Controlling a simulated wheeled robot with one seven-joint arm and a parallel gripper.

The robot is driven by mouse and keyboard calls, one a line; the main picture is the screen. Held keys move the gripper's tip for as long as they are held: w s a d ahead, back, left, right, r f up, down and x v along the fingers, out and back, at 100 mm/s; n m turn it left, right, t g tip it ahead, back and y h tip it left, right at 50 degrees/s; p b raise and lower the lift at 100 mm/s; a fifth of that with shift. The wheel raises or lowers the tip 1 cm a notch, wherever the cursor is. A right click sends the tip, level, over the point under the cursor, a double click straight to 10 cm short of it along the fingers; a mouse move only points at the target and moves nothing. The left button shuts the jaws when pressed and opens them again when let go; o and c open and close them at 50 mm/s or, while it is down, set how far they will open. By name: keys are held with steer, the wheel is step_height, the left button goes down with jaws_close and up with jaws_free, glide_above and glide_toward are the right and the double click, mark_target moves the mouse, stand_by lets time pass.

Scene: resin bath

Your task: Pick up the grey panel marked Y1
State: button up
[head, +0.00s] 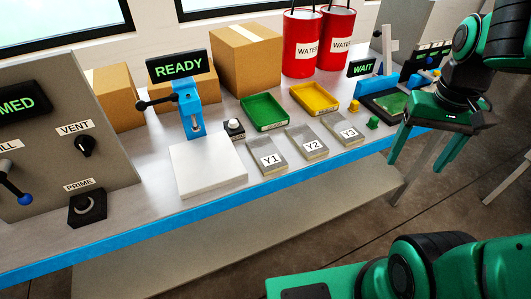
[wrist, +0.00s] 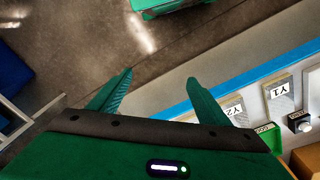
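The grey panel marked Y1 (head: 265,164) lies flat on the bench, left of the matching panels Y2 (head: 308,152) and Y3 (head: 341,137). My gripper (head: 416,165) is at the right in the head view, off the bench's front edge, well to the right of Y1. Its two fingers are spread apart with nothing between them. In the wrist view the fingers of my gripper (wrist: 158,78) are open over the floor. Y1 (wrist: 279,104) shows at the right there, outside the fingers, with Y2 partly hidden by the right finger.
A black button box (head: 234,129), a green tray (head: 264,112) and a yellow tray (head: 315,98) stand behind the panels. Red WATER drums (head: 303,45) and cardboard boxes line the back.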

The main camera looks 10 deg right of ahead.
steer(key=shift+o, duration=0.3)
steer(key=w+a+n, duration=0.3)
steer(key=w+a, duration=0.5)
steer(key=w, duration=0.1)
steer(key=shift+w+r+t, duration=0.25)
steer(key=shift+r+t, duration=0.05)
steer(key=shift+r, duration=0.05)
steer(key=n, duration=0.5)
glide_toward(266, 151)
steer(key=shift+s+f+t+y, duration=0.15)
steer(key=shift+f+t+y, duration=0.05)
steer(key=shift+f, duration=0.3)
steer(key=shift+s+f+t+y, duration=0.15)
steer(key=shift+f+t+y, duration=0.05)
steer(key=shift+f, duration=0.35)
steer(key=shift+w+d+f, duration=0.1)
steer(key=shift+w+f, duration=0.1)
steer(key=shift+f, duration=1.25)
steer(key=shift+w+d+f, duration=0.1)
steer(key=shift+w+f, duration=0.15)
steer(key=shift+f, duration=1.25)
steer(key=c, duration=1.2)
